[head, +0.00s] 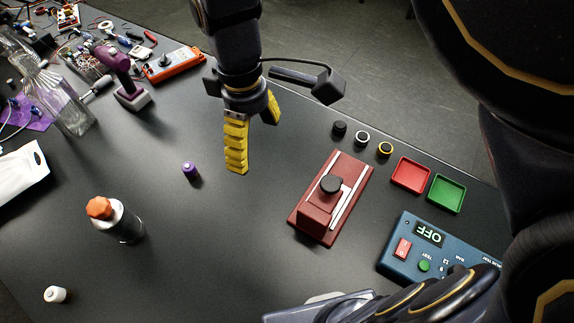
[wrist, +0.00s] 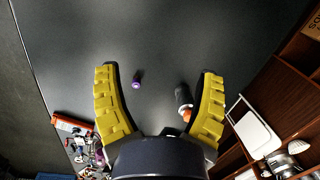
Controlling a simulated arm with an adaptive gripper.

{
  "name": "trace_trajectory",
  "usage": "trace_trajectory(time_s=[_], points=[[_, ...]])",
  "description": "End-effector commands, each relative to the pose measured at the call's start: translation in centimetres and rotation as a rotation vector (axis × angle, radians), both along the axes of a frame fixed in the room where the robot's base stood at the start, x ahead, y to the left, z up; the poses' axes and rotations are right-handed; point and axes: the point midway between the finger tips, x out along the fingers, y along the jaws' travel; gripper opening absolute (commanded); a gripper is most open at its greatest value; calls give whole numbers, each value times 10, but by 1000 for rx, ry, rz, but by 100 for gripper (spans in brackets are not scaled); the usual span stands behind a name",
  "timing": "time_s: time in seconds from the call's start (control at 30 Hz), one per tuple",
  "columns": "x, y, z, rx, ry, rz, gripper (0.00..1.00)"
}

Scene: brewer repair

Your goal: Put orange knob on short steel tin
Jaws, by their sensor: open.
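An orange knob (head: 99,207) sits on top of a short upright cylinder (head: 119,224) with a pale steel-looking upper part and a dark lower body, at the left front of the table. I cannot tell for certain that this cylinder is the steel tin. The wrist view shows the orange knob (wrist: 187,115) and the cylinder (wrist: 183,96) near the right finger, below it. My gripper (head: 256,147) has yellow fingers spread wide and empty, above the table and well to the right of the knob. Its fingers also show in the wrist view (wrist: 158,75).
A small purple cylinder (head: 190,169) stands between gripper and knob. A white one (head: 56,294) is front left. A glass bottle (head: 68,104) and purple tool (head: 127,80) stand behind. A red fixture (head: 318,216), trays (head: 411,175) and blue box (head: 405,262) lie right.

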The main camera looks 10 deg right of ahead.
Motion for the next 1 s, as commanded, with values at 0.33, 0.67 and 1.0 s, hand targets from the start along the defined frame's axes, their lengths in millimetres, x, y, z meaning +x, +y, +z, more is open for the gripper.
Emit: trace_trajectory(time_s=[0.33,0.67,1.0], points=[[-120,-77,-15,-66,12,-839,69],[-136,-81,-21,-76,20,-953,69],[-136,-80,-22,-76,28,-947,69]])
